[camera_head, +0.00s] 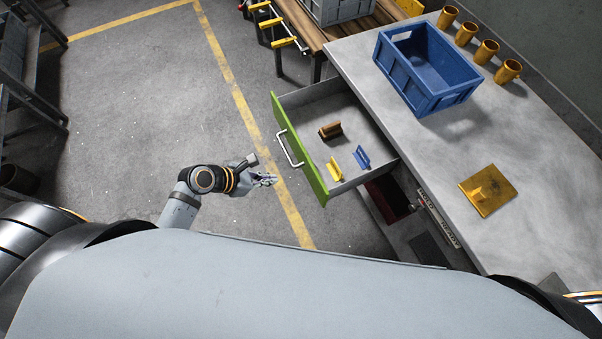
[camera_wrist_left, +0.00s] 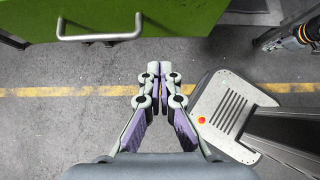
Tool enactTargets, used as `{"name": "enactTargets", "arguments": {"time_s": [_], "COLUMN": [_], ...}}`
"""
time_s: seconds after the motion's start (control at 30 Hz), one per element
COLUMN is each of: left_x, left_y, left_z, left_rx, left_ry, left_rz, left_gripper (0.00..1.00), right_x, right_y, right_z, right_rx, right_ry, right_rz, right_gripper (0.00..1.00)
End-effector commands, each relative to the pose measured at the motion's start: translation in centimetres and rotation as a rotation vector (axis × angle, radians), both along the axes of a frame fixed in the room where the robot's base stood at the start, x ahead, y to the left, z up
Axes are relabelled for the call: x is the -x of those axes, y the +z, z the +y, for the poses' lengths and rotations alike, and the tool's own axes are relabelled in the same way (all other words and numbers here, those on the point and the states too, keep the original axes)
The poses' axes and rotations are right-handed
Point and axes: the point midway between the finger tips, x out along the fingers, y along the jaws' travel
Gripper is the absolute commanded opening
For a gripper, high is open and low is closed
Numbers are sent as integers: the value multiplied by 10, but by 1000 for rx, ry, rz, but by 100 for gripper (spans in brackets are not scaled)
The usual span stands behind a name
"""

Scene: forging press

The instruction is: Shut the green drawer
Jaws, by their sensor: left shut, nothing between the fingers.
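The green drawer (camera_head: 298,149) is pulled out from the grey workbench, with a silver bar handle (camera_head: 289,149) on its green front. Inside it lie a brown piece (camera_head: 330,131), a yellow piece (camera_head: 335,169) and a blue piece (camera_head: 361,157). In the left wrist view the green front (camera_wrist_left: 185,18) and its handle (camera_wrist_left: 100,37) show at the top. My left gripper (camera_head: 272,180) is shut and empty, apart from the drawer and to the left of its front. Its fingers (camera_wrist_left: 160,68) point toward the drawer side in the left wrist view. My right gripper is not clearly visible in the head view.
A wooden bench (camera_head: 300,20) with a grey crate stands behind. The floor left of the drawer is clear.

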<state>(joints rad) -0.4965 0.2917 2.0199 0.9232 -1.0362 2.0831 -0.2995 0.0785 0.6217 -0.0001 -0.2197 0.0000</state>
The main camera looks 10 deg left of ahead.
Motion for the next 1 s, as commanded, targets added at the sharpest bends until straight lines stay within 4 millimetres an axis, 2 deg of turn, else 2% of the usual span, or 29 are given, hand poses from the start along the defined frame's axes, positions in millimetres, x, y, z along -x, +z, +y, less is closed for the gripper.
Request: {"name": "enactTargets", "arguments": {"time_s": [0.4, 0.63, 1.0], "left_x": [-36, -53, -57], "left_y": [-63, -60, -61], "left_z": [-54, -79, -84], "left_rx": [4, 0, -2], "left_ry": [0, 0, -1], "left_rz": [-1, -2, -1], "left_gripper": [0, 0, 0], "right_x": [0, 0, 1], "right_y": [-11, -5, -5], "right_z": [-3, -3, -2], "right_rx": [4, 4, 2], "right_ry": [2, 2, 1], "right_rz": [0, 1, 2], "right_gripper": [0, 0, 0]}}
